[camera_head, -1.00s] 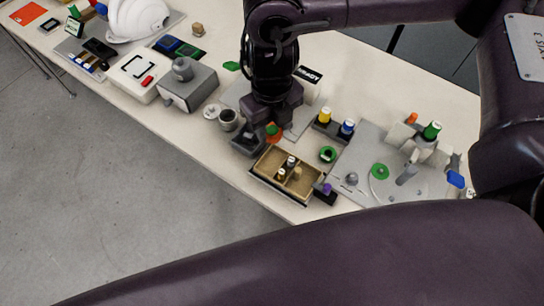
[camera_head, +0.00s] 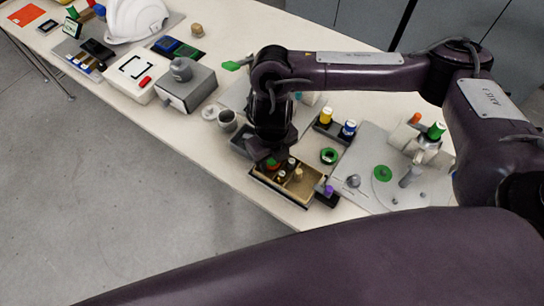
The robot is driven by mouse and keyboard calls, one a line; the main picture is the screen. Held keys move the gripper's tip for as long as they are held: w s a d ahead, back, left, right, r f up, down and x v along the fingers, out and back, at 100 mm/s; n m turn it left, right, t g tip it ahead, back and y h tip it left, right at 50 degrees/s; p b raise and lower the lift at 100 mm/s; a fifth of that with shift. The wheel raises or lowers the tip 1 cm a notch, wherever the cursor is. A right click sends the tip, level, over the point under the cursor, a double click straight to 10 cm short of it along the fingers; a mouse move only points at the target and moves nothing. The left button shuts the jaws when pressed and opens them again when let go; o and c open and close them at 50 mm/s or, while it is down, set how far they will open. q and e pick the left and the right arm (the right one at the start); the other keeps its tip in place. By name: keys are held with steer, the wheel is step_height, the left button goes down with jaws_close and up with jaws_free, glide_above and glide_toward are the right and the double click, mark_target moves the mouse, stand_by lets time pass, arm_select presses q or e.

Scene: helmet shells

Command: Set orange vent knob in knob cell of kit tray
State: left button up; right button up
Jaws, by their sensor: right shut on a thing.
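The kit tray (camera_head: 311,198) is a tan open box with dark outer edges, divided into cells, near the table's front edge. Small dark and tan pieces stand inside it. My left gripper is out of view.
Right of the tray are a purple-topped piece (camera_head: 328,191), a green ring (camera_head: 328,156) and a holder with yellow (camera_head: 326,116) and blue (camera_head: 348,128) bottles. A grey plate (camera_head: 360,185) with fittings lies further right. A grey cup (camera_head: 227,121) stands left of the gripper.

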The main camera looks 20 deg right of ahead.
steer(key=shift+f, duration=0.1)
steer(key=o, duration=0.7)
steer(key=shift+r, duration=0.35)
steer(key=shift+r+p, duration=1)
steer(key=shift+r, duration=4.8)
